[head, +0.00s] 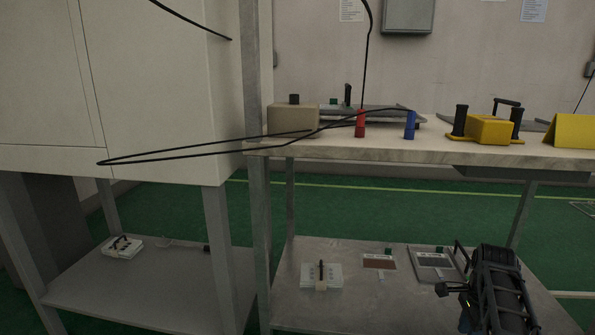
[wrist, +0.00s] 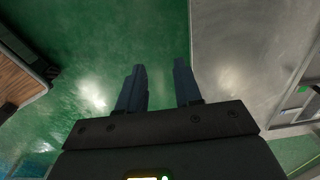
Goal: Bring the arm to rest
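My arm (head: 497,285) shows dark at the lower right of the head view, in front of the lower metal shelf. Its gripper end cannot be made out clearly there. In the wrist view my gripper (wrist: 159,66) has its two dark fingers apart, with nothing between them. Past the fingers lie the green floor (wrist: 100,50) and a grey metal surface (wrist: 235,50) with a straight edge. The fingers appear to touch nothing.
A lower shelf (head: 350,309) carries a white block (head: 309,276), a reddish-brown panel (head: 379,262) and a grey panel (head: 432,264). The worktop above (head: 390,146) holds red (head: 360,125) and blue cylinders (head: 410,125) and a yellow block (head: 488,130). A black cable (head: 190,154) loops leftward.

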